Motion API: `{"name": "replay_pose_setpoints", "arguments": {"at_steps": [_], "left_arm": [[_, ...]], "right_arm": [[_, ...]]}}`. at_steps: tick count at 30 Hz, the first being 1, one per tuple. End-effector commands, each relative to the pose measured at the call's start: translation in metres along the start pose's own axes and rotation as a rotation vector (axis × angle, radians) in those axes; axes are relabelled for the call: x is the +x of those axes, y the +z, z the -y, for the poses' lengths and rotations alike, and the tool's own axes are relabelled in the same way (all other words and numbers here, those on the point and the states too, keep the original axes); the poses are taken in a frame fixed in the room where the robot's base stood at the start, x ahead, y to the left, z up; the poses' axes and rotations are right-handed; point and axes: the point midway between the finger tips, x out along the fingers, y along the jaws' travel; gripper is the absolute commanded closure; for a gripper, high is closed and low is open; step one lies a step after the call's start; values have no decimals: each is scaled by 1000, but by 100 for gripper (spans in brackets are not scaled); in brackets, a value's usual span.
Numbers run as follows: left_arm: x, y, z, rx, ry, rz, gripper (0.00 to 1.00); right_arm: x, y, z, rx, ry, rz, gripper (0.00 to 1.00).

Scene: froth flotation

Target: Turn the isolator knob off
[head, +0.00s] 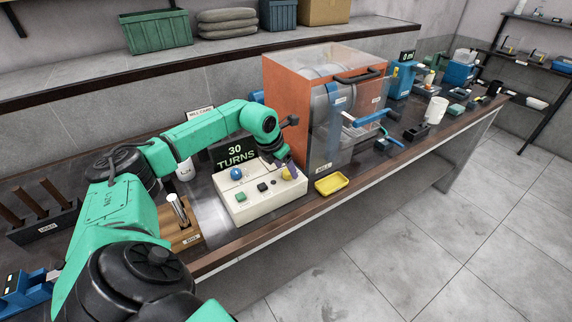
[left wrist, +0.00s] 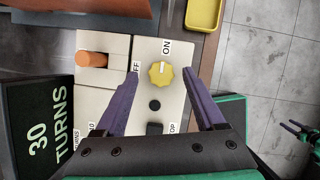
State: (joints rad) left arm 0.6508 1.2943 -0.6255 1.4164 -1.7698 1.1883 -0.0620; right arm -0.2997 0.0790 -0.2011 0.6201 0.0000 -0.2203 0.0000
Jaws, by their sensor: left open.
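The yellow isolator knob (left wrist: 160,74) sits on a cream control panel (head: 251,209), between printed ON and OFF labels. A pale mark on the knob points roughly toward ON. In the head view the knob (head: 287,174) is partly covered by my left gripper (head: 286,165). In the left wrist view my left gripper (left wrist: 161,74) is open, its purple fingers on either side of the knob with gaps to it. Part of my right arm and gripper (left wrist: 297,130) shows small at the right edge of the left wrist view; its jaws are too small to judge.
The panel also bears a blue knob (head: 236,173), a green button (head: 240,197) and black buttons. A "30 TURNS" display (head: 234,154) stands behind. The orange mill housing (head: 288,110) and a yellow tray (head: 331,185) are at the right.

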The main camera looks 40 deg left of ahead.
Motion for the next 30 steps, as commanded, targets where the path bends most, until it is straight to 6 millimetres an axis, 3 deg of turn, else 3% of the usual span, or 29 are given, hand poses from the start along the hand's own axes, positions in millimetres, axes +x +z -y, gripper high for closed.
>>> {"name": "replay_pose_setpoints", "arguments": {"at_steps": [10,15,16,30], "left_arm": [[11,0,0,1,1,0,29],[10,0,0,1,1,0,94],[10,0,0,1,1,0,100],[10,0,1,-74,32,2,100]], "right_arm": [[-2,0,0,1,0,0,42],[-2,0,0,1,0,0,42],[-2,0,0,1,0,0,42],[0,0,0,2,1,0,42]]}}
